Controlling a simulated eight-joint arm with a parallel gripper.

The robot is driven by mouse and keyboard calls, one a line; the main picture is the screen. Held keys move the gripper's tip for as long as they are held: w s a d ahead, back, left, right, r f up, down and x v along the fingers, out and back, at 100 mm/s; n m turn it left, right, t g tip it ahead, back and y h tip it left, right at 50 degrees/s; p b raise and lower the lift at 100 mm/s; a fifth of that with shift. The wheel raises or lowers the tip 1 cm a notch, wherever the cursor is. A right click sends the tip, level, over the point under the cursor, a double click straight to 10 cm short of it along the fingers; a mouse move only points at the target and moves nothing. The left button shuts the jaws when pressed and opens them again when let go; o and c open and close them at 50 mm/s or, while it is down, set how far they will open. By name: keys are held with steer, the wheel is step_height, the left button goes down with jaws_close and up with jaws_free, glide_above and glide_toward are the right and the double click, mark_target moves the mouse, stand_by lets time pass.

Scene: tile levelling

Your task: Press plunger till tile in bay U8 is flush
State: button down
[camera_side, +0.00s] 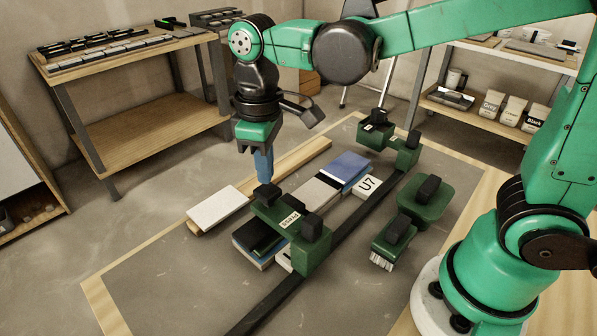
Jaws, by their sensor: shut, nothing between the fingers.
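My gripper (264,179) points down with its blue fingers shut and empty. Its tips are right at or just above a black knob (267,197) on the green press bridge (290,232); I cannot tell whether they touch. The bridge carries a small PRESS label and a second black knob (313,227). It spans the tile row. A dark tile with a blue edge (243,238) shows at its near-left side. A white label (284,260) is mostly hidden under the bridge, so I cannot read U8 or judge how level the tile sits.
A U7 label (367,184) lies beside a blue tile (349,167) and a grey tile (314,192). A black rail (350,225) runs along the row. A second green bridge (377,137), a green float (426,204), a brush (393,246) and a white tile (217,208) stand around.

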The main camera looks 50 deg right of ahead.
steer(key=shift+f, duration=1.45)
stand_by(1.9)
stand_by(0.6)
steer(key=shift+r, duration=3.55)
steer(key=s+d+f+m+t, duration=0.3)
steer(key=d+m+t, duration=0.3)
steer(key=d+t, duration=0.1)
steer(key=shift+s+d+f, duration=0.3)
steer(key=shift+s+d, duration=0.1)
steer(key=shift+d, duration=0.4)
